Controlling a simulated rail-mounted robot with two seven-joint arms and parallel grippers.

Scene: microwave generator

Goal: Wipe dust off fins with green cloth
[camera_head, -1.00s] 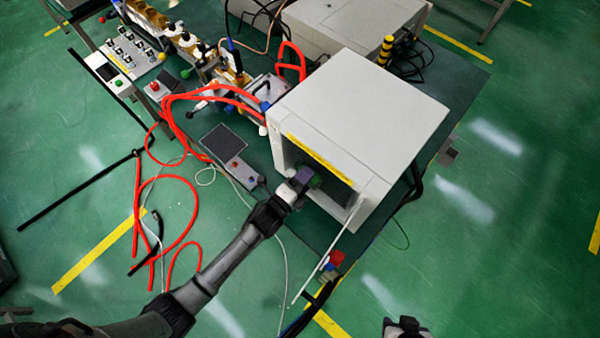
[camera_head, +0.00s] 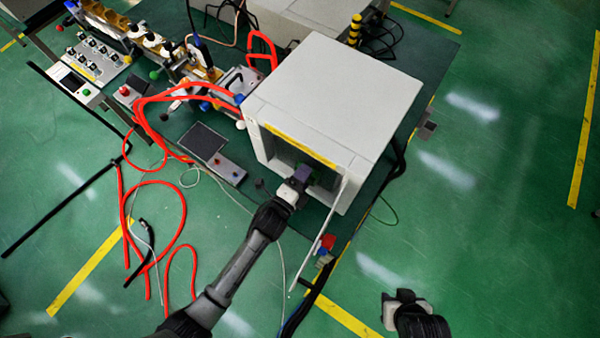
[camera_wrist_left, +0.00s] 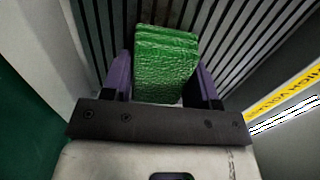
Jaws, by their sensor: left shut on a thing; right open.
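My left gripper (camera_head: 302,176) is at the open front of the white cabinet (camera_head: 335,95), its fingertips inside the opening. In the left wrist view its purple fingers (camera_wrist_left: 163,80) are shut on the green cloth (camera_wrist_left: 166,62), a thick folded block with a crinkled surface. The dark fins (camera_wrist_left: 240,35) are parallel slats just beyond the cloth; I cannot tell whether the cloth touches them. In the head view the cloth is mostly hidden by the gripper. My right gripper (camera_head: 391,312) is open and empty over the floor at the bottom right.
The open cabinet door (camera_head: 327,222) juts forward just right of my left gripper. A yellow warning label (camera_wrist_left: 284,93) edges the opening. Red hoses (camera_head: 165,195) and a control box with a dark screen (camera_head: 207,145) lie to the left.

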